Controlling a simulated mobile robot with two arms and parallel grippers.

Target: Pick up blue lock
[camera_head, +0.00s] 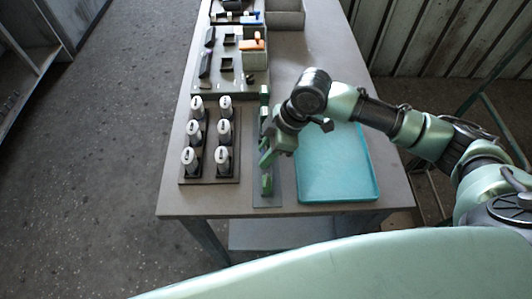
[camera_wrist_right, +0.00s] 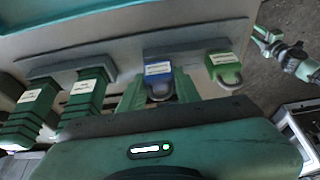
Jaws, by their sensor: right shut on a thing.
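The blue lock (camera_wrist_right: 158,69) carries a white label and has a grey shackle. In the right wrist view it sits at a grey holder block on the rack, between the two fingers of my right gripper (camera_wrist_right: 159,91). The gripper is shut on it. In the head view my right gripper (camera_head: 270,154) is low over the narrow rack (camera_head: 266,201) on the table and hides the blue lock. A green lock (camera_wrist_right: 224,66) is beside the blue one in the wrist view. It also shows at the near end of the rack in the head view (camera_head: 267,183).
A teal tray (camera_head: 340,185) lies right of the rack. A dark board (camera_head: 209,170) with several silver-white cylinders stands to its left. Other labelled green pieces (camera_wrist_right: 86,88) stand along the rack. Boxes and small parts fill the table's far end. The near table edge is close.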

